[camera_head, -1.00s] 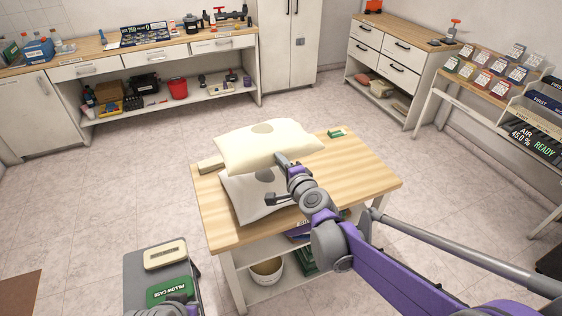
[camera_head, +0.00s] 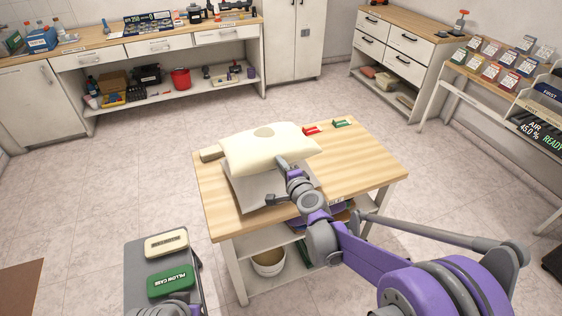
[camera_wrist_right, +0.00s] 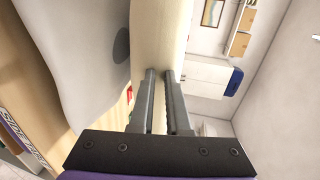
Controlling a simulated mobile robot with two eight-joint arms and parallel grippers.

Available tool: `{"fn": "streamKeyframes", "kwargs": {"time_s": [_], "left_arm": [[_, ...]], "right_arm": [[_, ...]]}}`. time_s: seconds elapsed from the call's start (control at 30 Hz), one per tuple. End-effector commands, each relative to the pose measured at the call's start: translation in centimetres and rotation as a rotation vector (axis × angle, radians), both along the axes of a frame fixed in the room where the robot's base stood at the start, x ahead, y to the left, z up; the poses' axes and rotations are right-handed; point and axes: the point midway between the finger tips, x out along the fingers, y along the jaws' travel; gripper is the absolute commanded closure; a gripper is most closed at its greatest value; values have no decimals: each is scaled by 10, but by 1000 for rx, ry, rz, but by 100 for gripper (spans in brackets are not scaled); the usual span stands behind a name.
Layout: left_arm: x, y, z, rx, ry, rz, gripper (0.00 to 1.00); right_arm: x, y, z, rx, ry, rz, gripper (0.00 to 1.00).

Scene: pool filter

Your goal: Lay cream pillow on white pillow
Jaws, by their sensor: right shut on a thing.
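The cream pillow (camera_head: 262,148), with a tan round patch on top, lies roughly flat over the white pillow (camera_head: 262,192) on the wooden table (camera_head: 355,165). It covers the far part of the white pillow, whose near part shows below it. My right gripper (camera_head: 283,172) is shut on the near edge of the cream pillow. In the right wrist view the fingers (camera_wrist_right: 160,85) pinch the cream pillow (camera_wrist_right: 160,35), with the white pillow (camera_wrist_right: 75,50) close beside it. I cannot tell whether the two pillows touch. My left gripper's fingers are not visible.
A red item (camera_head: 312,131) and a green item (camera_head: 342,123) lie at the table's far edge. A beige block (camera_head: 211,153) is at its left edge. A grey cart (camera_head: 140,270) at lower left holds a cream case (camera_head: 166,244) and a green case (camera_head: 171,281). The table's right side is clear.

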Motion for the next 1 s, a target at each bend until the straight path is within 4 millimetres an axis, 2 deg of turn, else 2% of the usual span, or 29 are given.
{"fn": "streamKeyframes", "kwargs": {"time_s": [0.3,0.33,0.5,0.67,0.77,0.93,0.97,1.0], "left_arm": [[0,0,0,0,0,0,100],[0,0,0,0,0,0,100],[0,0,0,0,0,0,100],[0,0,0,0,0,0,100],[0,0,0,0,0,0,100],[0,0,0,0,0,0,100],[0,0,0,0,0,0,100],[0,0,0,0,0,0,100]], "right_arm": [[0,0,-1,0,0,-1,100],[0,0,-1,0,0,-1,80],[0,0,-1,0,0,0,50],[0,0,-1,0,0,0,50],[0,0,-1,0,0,0,35],[0,0,-1,0,0,0,5],[0,0,-1,0,0,0,0],[0,0,-1,0,0,0,0]]}}
